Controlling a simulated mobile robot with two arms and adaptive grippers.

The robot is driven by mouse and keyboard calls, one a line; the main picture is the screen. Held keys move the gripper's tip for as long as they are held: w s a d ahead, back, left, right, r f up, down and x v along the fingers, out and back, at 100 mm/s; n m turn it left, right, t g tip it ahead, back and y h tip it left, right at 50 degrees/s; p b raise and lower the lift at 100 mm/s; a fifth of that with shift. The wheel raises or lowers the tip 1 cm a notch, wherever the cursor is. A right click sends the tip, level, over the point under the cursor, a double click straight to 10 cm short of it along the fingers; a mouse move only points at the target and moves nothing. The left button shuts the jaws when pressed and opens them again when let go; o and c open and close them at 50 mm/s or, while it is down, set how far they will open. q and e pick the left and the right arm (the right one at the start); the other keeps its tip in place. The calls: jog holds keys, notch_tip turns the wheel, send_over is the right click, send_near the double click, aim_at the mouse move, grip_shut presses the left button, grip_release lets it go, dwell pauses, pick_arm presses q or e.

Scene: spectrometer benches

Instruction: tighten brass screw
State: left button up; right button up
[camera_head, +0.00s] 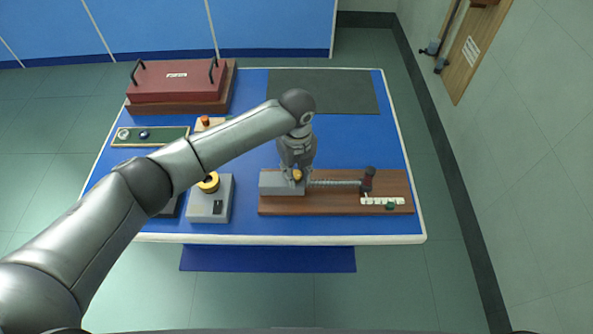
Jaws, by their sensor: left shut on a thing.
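The brass screw (297,175) shows as a small yellow knob on the grey block (273,188) at the left end of a brown wooden board. My left gripper (296,179) points down over the block, its fingers closed around the brass screw. The fingers hide part of the screw. A threaded rod (335,183) runs right from the block to a dark red and black post (368,180). My right gripper is not in view.
A grey box with a yellow ring (208,207) stands left of the board (335,207). A red case with black handles (175,85) and a green tray (165,142) are further back left. A dark mat (345,92) lies bare at the back right.

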aim_at(297, 175)
pick_arm(q)
jog(key=o, duration=1)
jog(key=shift+o, duration=0.2)
notch_tip(297, 175, up, 12)
jog(key=shift+d, duration=0.1)
